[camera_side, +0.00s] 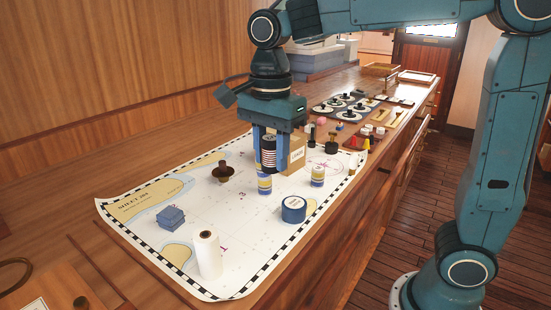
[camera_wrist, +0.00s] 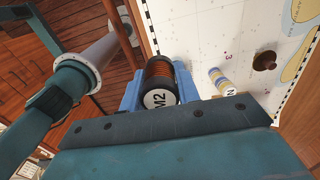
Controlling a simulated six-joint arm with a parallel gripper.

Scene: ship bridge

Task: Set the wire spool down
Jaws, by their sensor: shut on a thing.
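The wire spool (camera_side: 268,150) has dark end discs and copper-coloured wire. In the wrist view the spool (camera_wrist: 159,80) shows a white end label reading "M2". My gripper (camera_side: 268,163) is shut on it, with one blue finger on each side. The spool is upright in the side view and appears to be above the chart (camera_side: 245,215); its exact height is hard to tell. Just below it in the side view stands a yellow-and-blue can (camera_side: 264,184).
The chart's middle left is bare. Trays (camera_side: 345,108) lie behind.

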